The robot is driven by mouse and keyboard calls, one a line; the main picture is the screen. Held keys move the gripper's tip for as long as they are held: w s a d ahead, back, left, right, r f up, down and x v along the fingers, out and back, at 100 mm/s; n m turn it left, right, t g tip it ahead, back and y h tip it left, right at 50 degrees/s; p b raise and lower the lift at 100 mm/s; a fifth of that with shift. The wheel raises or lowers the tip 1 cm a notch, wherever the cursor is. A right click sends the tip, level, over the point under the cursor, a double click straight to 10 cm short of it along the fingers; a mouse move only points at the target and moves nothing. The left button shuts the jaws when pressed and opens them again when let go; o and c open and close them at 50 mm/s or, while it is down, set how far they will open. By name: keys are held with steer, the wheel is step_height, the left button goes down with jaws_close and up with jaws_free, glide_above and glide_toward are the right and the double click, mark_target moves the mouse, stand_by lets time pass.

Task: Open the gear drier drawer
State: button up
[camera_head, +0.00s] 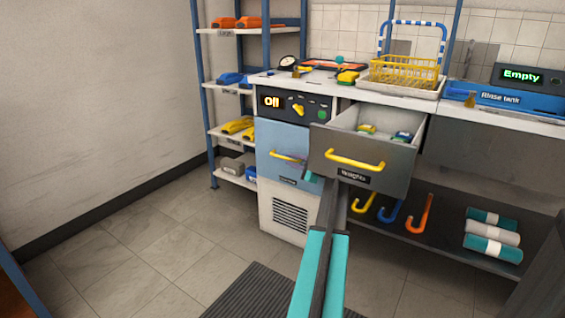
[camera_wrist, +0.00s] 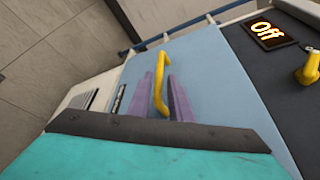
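The gear drier (camera_head: 284,140) is a cabinet with a blue drawer front and a yellow bar handle (camera_head: 283,155); its drawer looks shut. In the wrist view the blue front (camera_wrist: 200,70) fills the middle, with the yellow handle (camera_wrist: 158,95) standing out from it. My gripper (camera_wrist: 166,72) has two purple fingers spread apart, one on each side of the handle as seen there. I cannot tell whether they touch it. In the head view my gripper (camera_head: 301,168) is at the right end of the handle, partly hidden by my arm.
A grey "Weights" drawer (camera_head: 345,165) stands open just right of the drier, close to my arm. The drier's display (camera_head: 271,101) reads "Off", beside a yellow knob (camera_head: 298,109). Floor in front is clear except a dark mat (camera_head: 262,295).

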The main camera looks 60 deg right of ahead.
mark_target(284, 158)
steer(key=shift+b+x, duration=1.15)
steer(key=shift+x, duration=2.3)
jaws_close()
steer(key=shift+a, duration=0.25)
